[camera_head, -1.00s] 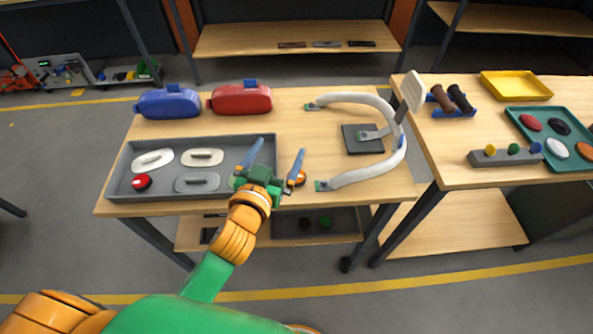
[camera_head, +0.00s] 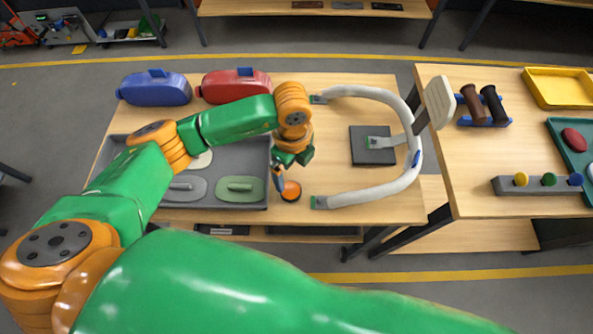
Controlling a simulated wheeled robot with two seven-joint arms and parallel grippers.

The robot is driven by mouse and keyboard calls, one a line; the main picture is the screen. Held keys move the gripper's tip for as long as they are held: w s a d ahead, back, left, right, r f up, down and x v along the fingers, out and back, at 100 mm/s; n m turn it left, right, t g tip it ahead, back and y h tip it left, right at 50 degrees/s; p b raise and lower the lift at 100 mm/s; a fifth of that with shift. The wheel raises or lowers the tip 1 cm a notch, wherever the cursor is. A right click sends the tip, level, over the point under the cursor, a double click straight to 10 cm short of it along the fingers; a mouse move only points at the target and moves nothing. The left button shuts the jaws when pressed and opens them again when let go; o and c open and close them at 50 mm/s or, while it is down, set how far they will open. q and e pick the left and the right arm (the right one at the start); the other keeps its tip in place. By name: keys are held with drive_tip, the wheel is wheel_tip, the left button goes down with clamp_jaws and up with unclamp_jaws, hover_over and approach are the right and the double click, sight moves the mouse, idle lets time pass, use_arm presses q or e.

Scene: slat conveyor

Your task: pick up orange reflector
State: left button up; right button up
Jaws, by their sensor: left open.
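The orange reflector (camera_head: 291,194) is a small round orange disc on the wooden table, just right of the grey tray (camera_head: 216,205). My left gripper (camera_head: 293,181) reaches down from above at the disc, its fingers apart, one blue finger beside the disc's left edge and the other to its upper right. Nothing shows between the fingers above the disc. I cannot tell whether a finger touches it. My right gripper is not in view.
A white curved frame (camera_head: 408,178) stands close on the right, around a dark square pad (camera_head: 362,145). Blue (camera_head: 155,90) and red (camera_head: 232,86) cases stand at the back. The grey tray holds oval covers. A second table (camera_head: 480,180) stands right.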

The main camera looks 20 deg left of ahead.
sight(290, 190)
use_arm(q)
drive_tip(key=s+f+p, duration=0.1)
drive_tip(key=s+f, duration=0.1)
drive_tip(key=shift+s+p, duration=0.4)
wheel_tip(290, 190, down, 3)
drive_tip(key=shift+s+a+r, duration=0.1)
drive_tip(key=shift+s+r, duration=0.05)
drive_tip(key=shift+w+f, duration=0.3)
drive_tip(key=shift+w, duration=0.25)
drive_tip(key=shift+c, duration=1.1)
drive_tip(key=shift+s+r, duration=0.15)
drive_tip(key=shift+s, duration=0.05)
drive_tip(key=c, duration=1.1)
drive_tip(key=shift+c, duration=0.5)
drive_tip(key=shift+w, duration=0.1)
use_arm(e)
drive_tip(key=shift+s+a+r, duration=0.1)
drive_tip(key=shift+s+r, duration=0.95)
